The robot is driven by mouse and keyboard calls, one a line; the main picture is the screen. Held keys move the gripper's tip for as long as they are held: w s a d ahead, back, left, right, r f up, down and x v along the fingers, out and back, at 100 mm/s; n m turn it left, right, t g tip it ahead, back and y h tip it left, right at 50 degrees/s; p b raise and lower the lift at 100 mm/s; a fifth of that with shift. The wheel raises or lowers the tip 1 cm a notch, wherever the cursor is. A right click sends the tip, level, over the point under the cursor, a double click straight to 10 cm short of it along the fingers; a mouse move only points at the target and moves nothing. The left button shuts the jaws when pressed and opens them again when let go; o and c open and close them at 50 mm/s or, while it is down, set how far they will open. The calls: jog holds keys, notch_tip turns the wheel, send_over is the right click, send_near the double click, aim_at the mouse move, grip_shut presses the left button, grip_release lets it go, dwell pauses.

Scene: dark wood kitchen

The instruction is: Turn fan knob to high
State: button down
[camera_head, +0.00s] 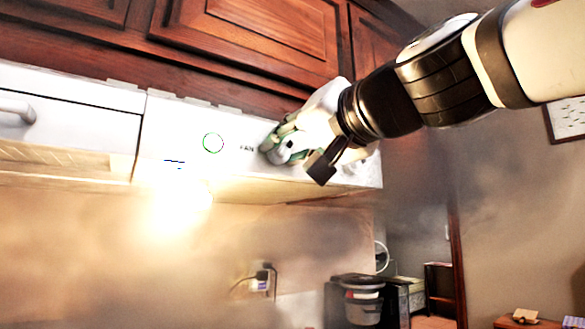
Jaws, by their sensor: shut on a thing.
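A white range hood panel (215,170) hangs under the wooden cabinets, with the label FAN on its front. A round knob or button with a green ring (213,143) sits left of the label. My gripper (275,150) is at the panel just right of the FAN label, its fingers closed around the spot where the fan knob sits. The knob itself is mostly hidden by the fingers, so its setting cannot be read.
Dark wood cabinets (250,35) are right above the hood. A bright light (172,205) glows below it, with haze around. An outlet with a plug (262,280) is on the wall below. A dark pot or appliance (360,300) stands lower right. The space below the hood is open.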

jog(key=m, duration=0.3)
jog(key=shift+m, duration=0.4)
jog(key=m+p, duration=0.1)
jog(key=m, duration=0.2)
jog(key=shift+d+m, duration=0.1)
jog(key=shift+m, duration=0.2)
jog(key=m, duration=0.2)
jog(key=m+p, duration=0.1)
jog(key=m, duration=0.2)
jog(key=shift+w+f+m, duration=0.1)
jog(key=shift+f+m, duration=0.1)
jog(key=shift+m, duration=0.1)
jog(key=c, duration=1.3)
grip_release()
jog(key=v, duration=1.2)
